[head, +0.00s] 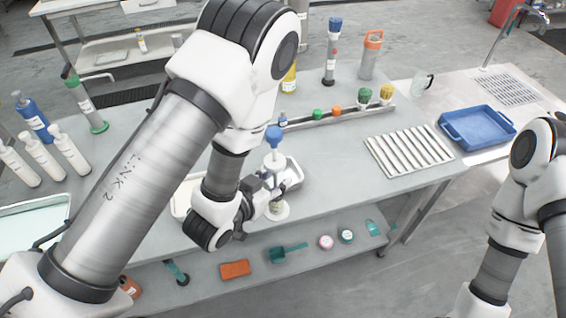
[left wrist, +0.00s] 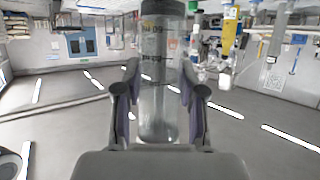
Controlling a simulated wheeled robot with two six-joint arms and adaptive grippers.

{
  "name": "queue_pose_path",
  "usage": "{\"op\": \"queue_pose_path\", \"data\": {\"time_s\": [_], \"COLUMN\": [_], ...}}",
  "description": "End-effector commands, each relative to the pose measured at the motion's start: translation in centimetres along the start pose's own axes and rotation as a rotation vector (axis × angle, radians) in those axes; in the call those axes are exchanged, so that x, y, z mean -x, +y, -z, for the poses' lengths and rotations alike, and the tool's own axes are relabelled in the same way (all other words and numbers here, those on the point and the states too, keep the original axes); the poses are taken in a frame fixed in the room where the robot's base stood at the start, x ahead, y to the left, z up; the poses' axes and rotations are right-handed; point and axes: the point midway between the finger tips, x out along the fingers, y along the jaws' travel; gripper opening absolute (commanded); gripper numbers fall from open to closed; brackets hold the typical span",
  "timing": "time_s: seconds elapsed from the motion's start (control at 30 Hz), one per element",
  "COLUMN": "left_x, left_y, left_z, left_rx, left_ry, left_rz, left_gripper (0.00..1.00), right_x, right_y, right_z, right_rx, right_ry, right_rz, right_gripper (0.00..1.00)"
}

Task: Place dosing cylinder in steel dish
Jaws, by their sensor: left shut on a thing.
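The dosing cylinder (head: 275,160) is a clear upright tube with a blue top and a round pale base, near the front edge of the bench. My left gripper (head: 268,194) is shut around its lower part. In the left wrist view the clear cylinder (left wrist: 162,60) with dark markings stands between the two fingers of my left gripper (left wrist: 160,88). The steel dish (head: 296,174) is a shallow metal tray just behind the cylinder and partly hidden by it and my gripper. I cannot tell whether the base touches the bench. My right gripper is out of view.
A pale tray (head: 182,198) lies left of my gripper, partly hidden by my arm. A ribbed rack (head: 408,151) and a blue tray (head: 477,128) lie to the right. A rail with coloured caps (head: 335,117) runs behind. Small items lie on the lower shelf (head: 300,262).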

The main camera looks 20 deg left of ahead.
Motion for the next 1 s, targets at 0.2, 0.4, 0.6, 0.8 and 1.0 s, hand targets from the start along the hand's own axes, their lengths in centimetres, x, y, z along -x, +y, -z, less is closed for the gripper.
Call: {"op": "queue_pose_path", "data": {"time_s": [0.2, 0.4, 0.6, 0.8, 1.0], "left_x": [-3.5, -6.7, -9.7, -10.9, -12.2], "left_y": [-2.1, -4.1, -5.9, -6.5, -6.9], "left_z": [1.3, 2.3, 3.1, 3.1, 1.7], "left_rx": [0.004, 0.003, 0.001, 0.0, 0.002], "left_ry": [0.006, 0.002, 0.002, 0.0, -0.005], "left_rz": [0.001, 0.002, 0.002, 0.0, 0.0], "left_gripper": [0.0, 0.0, 0.0, 0.0, 0.0], "right_x": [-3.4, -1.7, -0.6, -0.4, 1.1], "right_y": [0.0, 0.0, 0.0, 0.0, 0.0], "right_z": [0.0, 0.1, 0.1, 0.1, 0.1], "right_rx": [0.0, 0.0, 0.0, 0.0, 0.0], "right_ry": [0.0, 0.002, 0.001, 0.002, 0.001], "right_rz": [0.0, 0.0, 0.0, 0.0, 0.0], "right_gripper": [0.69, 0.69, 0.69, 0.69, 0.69]}}
